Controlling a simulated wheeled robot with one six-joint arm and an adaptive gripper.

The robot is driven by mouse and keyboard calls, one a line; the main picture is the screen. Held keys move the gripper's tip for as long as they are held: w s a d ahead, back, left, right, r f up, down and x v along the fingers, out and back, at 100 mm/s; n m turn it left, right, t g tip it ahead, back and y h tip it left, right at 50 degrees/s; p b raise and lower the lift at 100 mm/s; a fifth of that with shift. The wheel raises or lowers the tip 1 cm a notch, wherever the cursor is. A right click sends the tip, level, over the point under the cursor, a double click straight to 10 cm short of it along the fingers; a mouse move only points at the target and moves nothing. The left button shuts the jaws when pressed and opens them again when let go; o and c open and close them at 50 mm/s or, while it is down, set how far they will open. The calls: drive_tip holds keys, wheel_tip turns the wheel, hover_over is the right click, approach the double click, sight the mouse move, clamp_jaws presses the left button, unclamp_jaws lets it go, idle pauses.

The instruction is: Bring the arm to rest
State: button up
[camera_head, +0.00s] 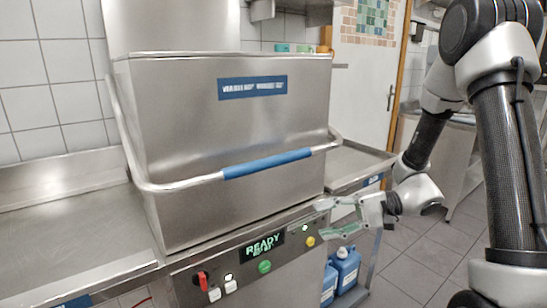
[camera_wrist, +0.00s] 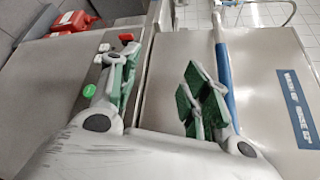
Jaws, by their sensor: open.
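My arm reaches in from the right in the head view. My gripper (camera_head: 323,217) is open at the right front of the dishwasher, close to its control panel (camera_head: 240,262). In the wrist view my gripper (camera_wrist: 156,72) has its green-padded fingers apart, with nothing between them. The steel dishwasher hood (camera_head: 225,140) is down. Its bar handle with a blue grip (camera_head: 268,163) runs across the front, above and left of my gripper. In the wrist view the blue grip (camera_wrist: 225,75) lies just right of one finger; I cannot tell whether they touch.
The panel display (camera_head: 263,245) reads READY. A red switch (camera_head: 201,281) and a green button (camera_head: 264,267) are beside it. Steel counters flank the machine, left (camera_head: 75,235) and right (camera_head: 350,163). Blue canisters (camera_head: 347,267) stand below right. Tiled floor (camera_head: 412,262) is clear farther right.

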drive_tip(key=s+d+n+g+h, duration=0.1)
drive_tip(key=s+d+g+h, duration=0.1)
drive_tip(key=s+d+h, duration=1.05)
drive_tip(key=s+d+r+n+t+h, duration=0.1)
drive_tip(key=d+r+n+t+h, duration=0.1)
drive_tip(key=d+r+t, duration=0.5)
wheel_tip(320, 180, up, 5)
drive_tip(key=shift+s+d+f+n+h, duration=0.1)
drive_tip(key=shift+s+d+n+h, duration=0.25)
drive_tip(key=shift+d+h, duration=0.6)
drive_tip(key=shift+d+y, duration=0.25)
drive_tip(key=shift+y, duration=0.05)
